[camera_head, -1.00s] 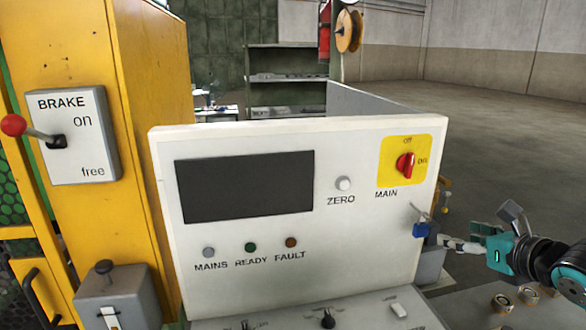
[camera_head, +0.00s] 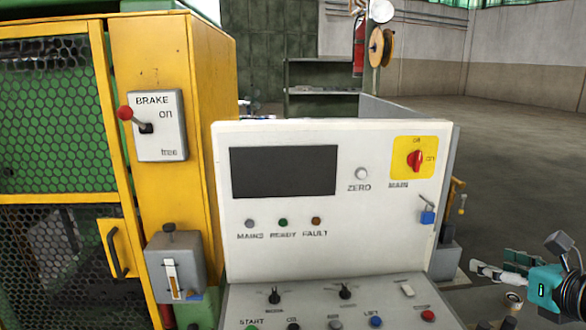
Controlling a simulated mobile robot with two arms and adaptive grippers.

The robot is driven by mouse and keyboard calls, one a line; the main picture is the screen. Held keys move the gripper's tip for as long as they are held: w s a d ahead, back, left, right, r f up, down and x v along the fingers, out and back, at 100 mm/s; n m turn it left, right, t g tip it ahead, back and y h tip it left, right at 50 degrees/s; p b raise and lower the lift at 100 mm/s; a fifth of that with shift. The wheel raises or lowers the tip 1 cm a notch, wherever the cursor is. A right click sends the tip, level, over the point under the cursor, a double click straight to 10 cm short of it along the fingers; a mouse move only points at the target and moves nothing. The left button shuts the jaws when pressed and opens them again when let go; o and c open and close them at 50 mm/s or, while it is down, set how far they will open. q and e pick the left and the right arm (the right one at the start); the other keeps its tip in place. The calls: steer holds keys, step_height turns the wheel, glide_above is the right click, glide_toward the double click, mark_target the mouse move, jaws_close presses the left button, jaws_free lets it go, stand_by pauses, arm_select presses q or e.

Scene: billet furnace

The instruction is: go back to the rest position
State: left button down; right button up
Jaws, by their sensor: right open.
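My right gripper (camera_head: 490,266) is at the lower right of the head view, beside the control panel (camera_head: 230,215). It is open and holds nothing, with clear space between it and the panel's right edge. My left gripper is not in the picture. The white panel carries a dark screen (camera_head: 283,171), a white ZERO button (camera_head: 361,173) and a red MAIN rotary switch (camera_head: 415,160) on a yellow plate. A blue padlock-like piece (camera_head: 427,217) hangs at its right edge.
A sloped desk (camera_head: 260,300) with knobs and coloured buttons lies below the panel. A yellow cabinet (camera_head: 150,60) with a red-knobbed BRAKE lever (camera_head: 126,113) stands at the left. A grey lever box (camera_head: 190,262) sits lower. Open floor (camera_head: 500,150) lies at the right.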

steer(key=s+a+r+m+t+y, duration=0.3)
steer(key=a+m+t+y, duration=0.25)
steer(key=a+y, duration=0.5)
steer(key=s+d+f+m+t+h, duration=0.1)
steer(key=d+f+m+t+h, duration=0.4)
steer(key=m+h, duration=1.3)
steer(key=s+d+f+m+g+h, duration=0.1)
steer(key=d+f+m+g, duration=0.1)
steer(key=f+m+g, duration=0.4)
steer(key=s+d+f+m+g, duration=0.2)
steer(key=f+m+g, duration=0.1)
steer(key=f, duration=0.4)
steer(key=s+a+f+m+g+y, duration=0.1)
steer(key=s+a+f+g+y, duration=0.2)
steer(key=s+a+f+g, duration=0.45)
steer(key=s+a+f+m+g+y, duration=0.2)
steer(key=s+a+f+g+y, duration=0.15)
steer(key=s+a+f, duration=0.45)
steer(key=s+d+f+g, duration=0.1)
steer(key=s+f, duration=0.1)
steer(key=f, duration=1.3)
steer(key=s+f+g, duration=0.1)
steer(key=s+f, duration=0.1)
steer(key=f, duration=1.4)
steer(key=s+d+f+g, duration=0.1)
steer(key=s+d+f, duration=0.2)
steer(key=s+f, duration=1.2)
steer(key=shift+s+d+f+n+h, duration=0.2)
steer(key=shift+s+n+h, duration=0.1)
steer(key=shift+s+n, duration=0.1)
